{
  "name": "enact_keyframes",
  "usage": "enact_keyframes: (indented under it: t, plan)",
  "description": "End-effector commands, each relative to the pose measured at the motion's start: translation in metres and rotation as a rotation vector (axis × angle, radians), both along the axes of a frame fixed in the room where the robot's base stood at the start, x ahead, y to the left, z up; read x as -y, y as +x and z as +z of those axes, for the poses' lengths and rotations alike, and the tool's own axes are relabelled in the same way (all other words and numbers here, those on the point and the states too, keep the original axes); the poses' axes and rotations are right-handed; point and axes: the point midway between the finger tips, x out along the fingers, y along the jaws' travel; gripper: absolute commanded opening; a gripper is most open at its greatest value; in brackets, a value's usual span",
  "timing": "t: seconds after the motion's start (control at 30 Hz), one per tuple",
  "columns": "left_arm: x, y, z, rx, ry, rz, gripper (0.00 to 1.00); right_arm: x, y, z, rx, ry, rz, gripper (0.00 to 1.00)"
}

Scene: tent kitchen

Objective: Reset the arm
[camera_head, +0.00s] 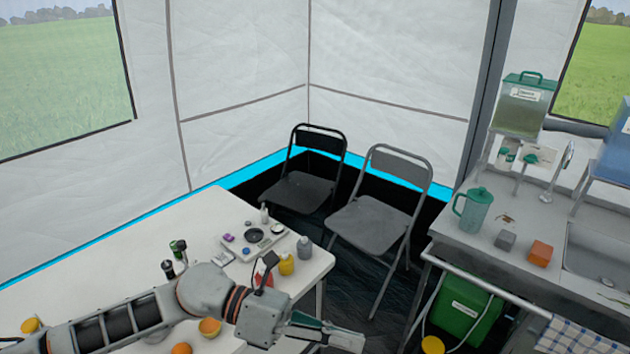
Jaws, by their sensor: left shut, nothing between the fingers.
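My left arm comes in from the lower left, stretched to the right across the front of the white table (120,240). Its gripper (350,340) is beyond the table's right edge, low in the view. The fingers are together with nothing visible between them. My right gripper does not show in the head view.
Bottles, a tray and fruit, including an orange (181,349), are on the table close to my arm. Two folding chairs (375,222) stand behind it. At right, a metal counter (480,235) holds a green pitcher (474,211); a green bin (462,305) is below. Dark floor lies between.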

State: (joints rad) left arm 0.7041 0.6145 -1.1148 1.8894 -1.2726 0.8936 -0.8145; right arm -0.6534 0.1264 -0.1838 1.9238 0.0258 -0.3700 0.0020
Motion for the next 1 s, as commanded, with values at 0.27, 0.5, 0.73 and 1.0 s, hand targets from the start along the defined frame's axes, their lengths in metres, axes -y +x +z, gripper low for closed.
enact_keyframes:
  t: [0.27, 0.5, 0.73, 1.0]
  plan:
    - [0.014, 0.043, 0.04, -0.564, -0.376, 0.344, 0.0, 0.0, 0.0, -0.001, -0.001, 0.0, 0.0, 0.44]
    - [-0.042, 0.101, 0.0, -1.104, -0.644, 0.685, 0.0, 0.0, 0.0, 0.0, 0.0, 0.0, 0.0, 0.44]
    - [-0.13, 0.112, -0.112, -1.634, -0.867, 1.045, 0.0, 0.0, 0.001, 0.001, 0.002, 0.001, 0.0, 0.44]
    - [-0.221, 0.042, -0.252, -2.118, -1.065, 1.425, 0.0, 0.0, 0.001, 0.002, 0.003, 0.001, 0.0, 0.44]
